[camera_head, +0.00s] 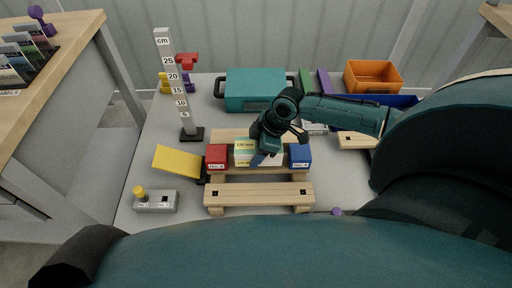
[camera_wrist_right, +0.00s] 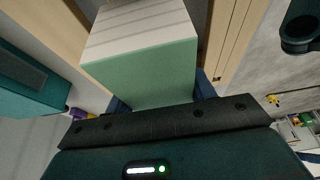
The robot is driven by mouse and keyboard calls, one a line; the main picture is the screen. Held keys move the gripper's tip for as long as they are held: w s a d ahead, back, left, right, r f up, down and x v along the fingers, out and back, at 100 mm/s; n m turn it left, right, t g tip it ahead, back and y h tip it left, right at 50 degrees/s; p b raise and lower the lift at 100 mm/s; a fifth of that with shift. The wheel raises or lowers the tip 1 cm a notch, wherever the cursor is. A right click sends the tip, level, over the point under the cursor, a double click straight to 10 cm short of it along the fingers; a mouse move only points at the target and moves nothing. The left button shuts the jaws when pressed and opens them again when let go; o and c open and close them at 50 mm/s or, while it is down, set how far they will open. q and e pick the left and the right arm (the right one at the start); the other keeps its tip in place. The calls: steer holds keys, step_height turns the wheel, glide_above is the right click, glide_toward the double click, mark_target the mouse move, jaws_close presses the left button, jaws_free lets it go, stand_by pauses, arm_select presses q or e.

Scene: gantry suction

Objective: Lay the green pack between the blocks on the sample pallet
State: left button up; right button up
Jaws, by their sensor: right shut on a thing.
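The pale green pack (camera_head: 244,147), with printed labels, is at the pallet between the red block (camera_head: 217,152) on the left and the blue block (camera_head: 300,152) on the right. My right gripper (camera_head: 266,152) is shut on it from above and hides part of it. In the right wrist view the pack (camera_wrist_right: 145,70) sits between the fingers of my right gripper (camera_wrist_right: 160,100). The wooden sample pallet (camera_head: 258,188) lies below. I cannot tell whether the pack rests on its slats. My left gripper is not in view.
A height scale (camera_head: 176,95) stands at the back left. A yellow plate (camera_head: 177,162) and a grey switch box (camera_head: 155,201) are left of the pallet. A teal case (camera_head: 255,88), an orange bin (camera_head: 372,77) and a blue tray (camera_head: 402,101) are behind.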

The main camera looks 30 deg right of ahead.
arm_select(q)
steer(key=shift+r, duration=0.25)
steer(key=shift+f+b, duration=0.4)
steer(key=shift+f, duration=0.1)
arm_select(e)
steer(key=shift+f, duration=1.05)
steer(key=o, duration=1.3)
steer(key=p+v, duration=0.2)
steer(key=v, duration=0.5)
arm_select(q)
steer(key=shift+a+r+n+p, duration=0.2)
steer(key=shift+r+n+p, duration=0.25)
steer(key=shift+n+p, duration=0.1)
arm_select(e)
steer(key=v, duration=0.6)
steer(key=shift+r, duration=0.15)
